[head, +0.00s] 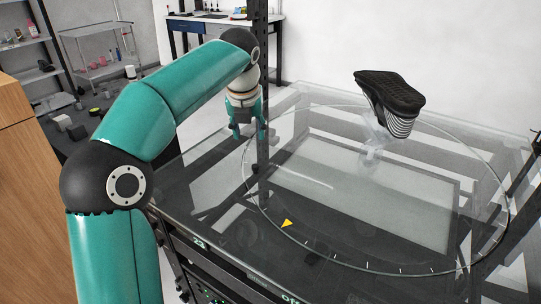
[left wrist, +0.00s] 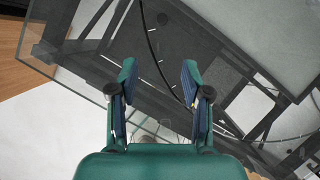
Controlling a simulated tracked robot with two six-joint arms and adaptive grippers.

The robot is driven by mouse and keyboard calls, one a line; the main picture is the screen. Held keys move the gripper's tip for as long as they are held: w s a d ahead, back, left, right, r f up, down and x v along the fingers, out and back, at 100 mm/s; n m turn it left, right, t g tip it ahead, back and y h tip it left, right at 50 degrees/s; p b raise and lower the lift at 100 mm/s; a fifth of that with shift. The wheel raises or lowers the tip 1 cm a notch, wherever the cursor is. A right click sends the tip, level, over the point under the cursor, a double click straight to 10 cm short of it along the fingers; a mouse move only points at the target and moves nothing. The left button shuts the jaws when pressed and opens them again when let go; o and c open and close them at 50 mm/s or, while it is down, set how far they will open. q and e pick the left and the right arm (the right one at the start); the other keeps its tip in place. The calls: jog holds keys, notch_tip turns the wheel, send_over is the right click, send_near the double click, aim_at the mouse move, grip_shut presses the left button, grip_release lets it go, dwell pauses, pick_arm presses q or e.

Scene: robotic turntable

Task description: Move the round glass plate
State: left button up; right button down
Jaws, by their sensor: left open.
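The round glass plate (head: 330,222) lies flat on the turntable, with tick marks and a yellow triangle (head: 287,223) at its near rim. My left gripper (head: 248,133) is above the plate's left edge, pointing down, open and empty. In the left wrist view the two fingers (left wrist: 158,82) are spread apart, with the glass and dark frame beneath them. A curved line of the plate's rim passes behind the fingers. I cannot tell how high the fingertips are above the glass. My right gripper is not in view.
A dark upright post (head: 261,60) rises close behind my left gripper. A wooden cabinet (head: 30,200) is at the left. Shelves (head: 32,45) and a workbench (head: 215,25) stand at the back.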

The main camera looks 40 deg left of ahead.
pick_arm(q)
jog(key=b, duration=0.3)
send_near(255, 166)
jog(key=x, duration=0.8)
jog(key=shift+f, duration=0.35)
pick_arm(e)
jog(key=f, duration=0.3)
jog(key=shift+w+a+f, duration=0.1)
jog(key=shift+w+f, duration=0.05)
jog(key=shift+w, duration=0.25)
pick_arm(q)
grip_shut()
